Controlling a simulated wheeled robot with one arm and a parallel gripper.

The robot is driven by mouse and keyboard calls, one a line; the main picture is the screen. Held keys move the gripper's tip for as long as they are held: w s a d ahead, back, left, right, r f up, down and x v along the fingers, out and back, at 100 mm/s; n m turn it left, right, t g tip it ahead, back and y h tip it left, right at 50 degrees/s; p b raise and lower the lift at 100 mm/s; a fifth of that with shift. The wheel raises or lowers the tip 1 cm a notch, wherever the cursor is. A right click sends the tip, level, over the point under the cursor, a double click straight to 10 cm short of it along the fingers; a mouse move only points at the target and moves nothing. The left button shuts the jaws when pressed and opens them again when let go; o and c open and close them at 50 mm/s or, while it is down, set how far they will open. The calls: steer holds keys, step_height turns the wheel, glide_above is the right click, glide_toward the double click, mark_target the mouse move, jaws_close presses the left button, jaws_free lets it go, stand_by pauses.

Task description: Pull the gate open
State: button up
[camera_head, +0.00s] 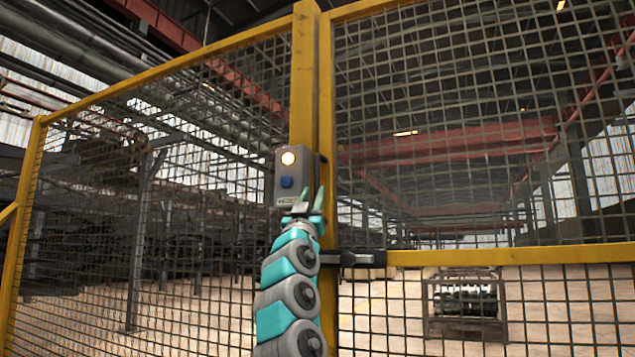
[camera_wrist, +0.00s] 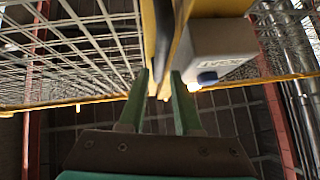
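The mesh gate and fence have yellow frames; two yellow uprights (camera_head: 306,90) meet at the middle of the head view. I cannot tell for sure which panel swings. A dark latch or handle (camera_head: 352,259) sits on the right panel's crossbar, to the right of my arm. A grey box (camera_head: 292,160) with a lit round lamp and a blue button is fixed to the upright. My gripper (camera_head: 310,198) points up just below and right of this box. In the wrist view my gripper (camera_wrist: 160,76) is open, its fingers apart with nothing clearly held; the box (camera_wrist: 220,45) is right of them.
Mesh panels (camera_head: 160,215) and (camera_head: 470,130) fill both sides of the head view. Behind the right panel stands a metal rack (camera_head: 466,305) on a pale floor. Steel beams and pipes run overhead. My arm covers part of the lower upright.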

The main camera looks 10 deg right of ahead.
mark_target(316, 185)
steer(key=p+x, duration=0.1)
steer(key=x, duration=0.1)
steer(key=p+x, duration=0.1)
steer(key=shift+r+p, duration=0.3)
steer(key=shift+r, duration=0.2)
steer(key=shift+w+d+r+p, duration=0.35)
steer(key=shift+w+p, duration=0.2)
steer(key=shift+w, duration=0.1)
jaws_close()
stand_by(0.6)
